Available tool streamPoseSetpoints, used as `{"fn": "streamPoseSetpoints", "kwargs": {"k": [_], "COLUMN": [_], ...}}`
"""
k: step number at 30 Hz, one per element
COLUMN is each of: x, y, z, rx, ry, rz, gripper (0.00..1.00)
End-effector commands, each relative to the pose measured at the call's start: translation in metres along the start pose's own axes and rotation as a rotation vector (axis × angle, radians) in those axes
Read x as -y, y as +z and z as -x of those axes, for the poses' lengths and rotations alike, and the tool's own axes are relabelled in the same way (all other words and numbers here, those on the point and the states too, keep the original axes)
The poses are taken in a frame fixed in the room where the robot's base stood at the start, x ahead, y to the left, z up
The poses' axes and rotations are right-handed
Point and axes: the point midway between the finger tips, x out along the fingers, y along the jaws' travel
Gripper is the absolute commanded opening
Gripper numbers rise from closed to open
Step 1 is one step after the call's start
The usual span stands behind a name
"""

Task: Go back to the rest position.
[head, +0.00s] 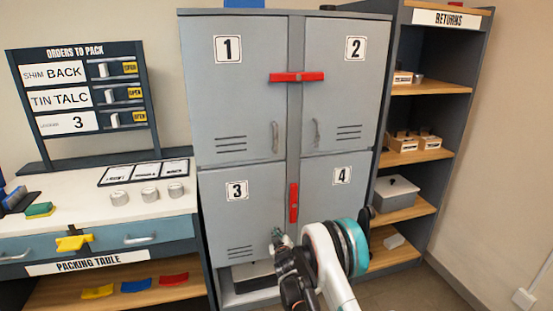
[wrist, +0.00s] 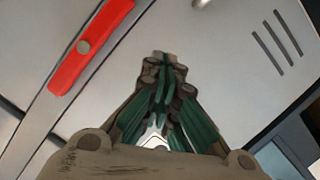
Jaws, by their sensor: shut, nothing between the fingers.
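My gripper (head: 277,235) is in front of the lower part of the grey locker (head: 292,90), near door 3 (head: 240,205). In the wrist view my gripper (wrist: 160,58) has its green-sided fingers together with nothing between them. A grey locker door (wrist: 225,70) with slots fills the view beyond the fingers. A red bar (head: 294,203) stands upright between doors 3 and 4; a red bar also shows at the upper left of the wrist view (wrist: 90,45). Another red bar (head: 297,77) lies level across doors 1 and 2. My arm hides part of door 4 (head: 341,185).
The packing table (head: 70,200) stands left, with several small round tins and a yellow piece on its drawer front. An order board (head: 85,90) stands behind. The returns shelf (head: 425,155) stands right of the locker, holding boxes and a grey lidded bin (head: 395,193).

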Motion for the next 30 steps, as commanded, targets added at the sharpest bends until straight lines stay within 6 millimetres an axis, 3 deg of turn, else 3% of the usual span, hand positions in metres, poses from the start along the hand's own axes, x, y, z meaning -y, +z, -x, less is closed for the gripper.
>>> {"fn": "streamPoseSetpoints", "kwargs": {"k": [8, 14, 23, 30], "x": [-0.075, -0.126, -0.189, -0.227], "y": [-0.064, -0.104, -0.151, -0.175], "z": [0.026, 0.06, 0.135, 0.209], "rx": [0.093, 0.162, 0.264, 0.343], "ry": [0.004, 0.003, -0.001, -0.006], "rz": [-0.066, -0.117, -0.196, -0.257], "gripper": [0.0, 0.0, 0.0, 0.0]}}
